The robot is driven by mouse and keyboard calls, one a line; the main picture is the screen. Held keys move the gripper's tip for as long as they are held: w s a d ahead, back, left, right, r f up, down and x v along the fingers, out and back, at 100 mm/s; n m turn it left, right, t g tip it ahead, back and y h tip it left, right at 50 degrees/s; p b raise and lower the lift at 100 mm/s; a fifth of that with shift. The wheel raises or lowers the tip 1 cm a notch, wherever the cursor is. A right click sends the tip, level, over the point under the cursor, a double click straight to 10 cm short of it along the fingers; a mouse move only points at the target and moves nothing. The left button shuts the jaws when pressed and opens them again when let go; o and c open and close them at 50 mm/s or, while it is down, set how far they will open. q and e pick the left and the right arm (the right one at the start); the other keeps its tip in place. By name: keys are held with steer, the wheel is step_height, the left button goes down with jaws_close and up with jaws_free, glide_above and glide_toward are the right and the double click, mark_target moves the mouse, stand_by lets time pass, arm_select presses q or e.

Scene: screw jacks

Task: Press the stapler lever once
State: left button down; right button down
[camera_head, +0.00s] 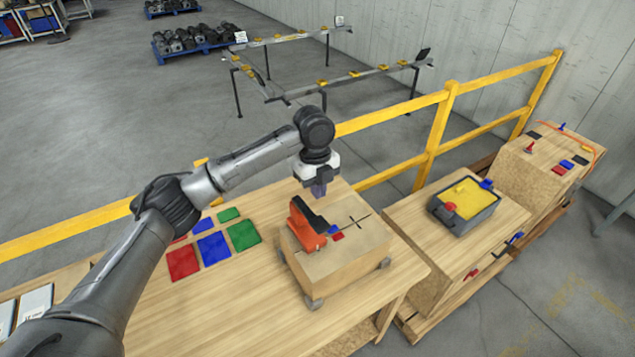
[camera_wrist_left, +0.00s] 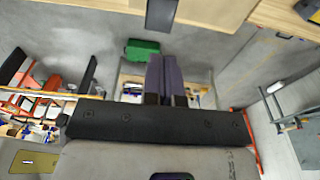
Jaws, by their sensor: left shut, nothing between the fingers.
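The red-orange stapler (camera_head: 305,230) with a black lever (camera_head: 310,214) stands on a wooden block (camera_head: 335,264) on the near table. My left gripper (camera_head: 319,190) points down just above and slightly behind the lever in the head view. Its purple fingers are closed together with nothing between them. A small gap seems to show between fingertips and lever, but I cannot tell the exact distance. In the left wrist view the shut fingers (camera_wrist_left: 165,75) stand in the middle. A dark piece at the top edge there cannot be named surely. My right gripper is not in view.
Small blue and red pieces and a black cross mark lie on the block beside the stapler. Red, blue and green squares (camera_head: 213,247) lie on the table (camera_head: 226,310) to the left. A yellow railing (camera_head: 436,140) runs behind. A grey bin (camera_head: 464,206) stands on the right table.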

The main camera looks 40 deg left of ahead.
mark_target(320, 224)
arm_select(q)
steer(key=f, duration=0.6)
steer(key=d+f+p, duration=0.1)
steer(key=f, duration=0.2)
steer(key=shift+s+f, duration=0.2)
steer(key=shift+f, duration=0.2)
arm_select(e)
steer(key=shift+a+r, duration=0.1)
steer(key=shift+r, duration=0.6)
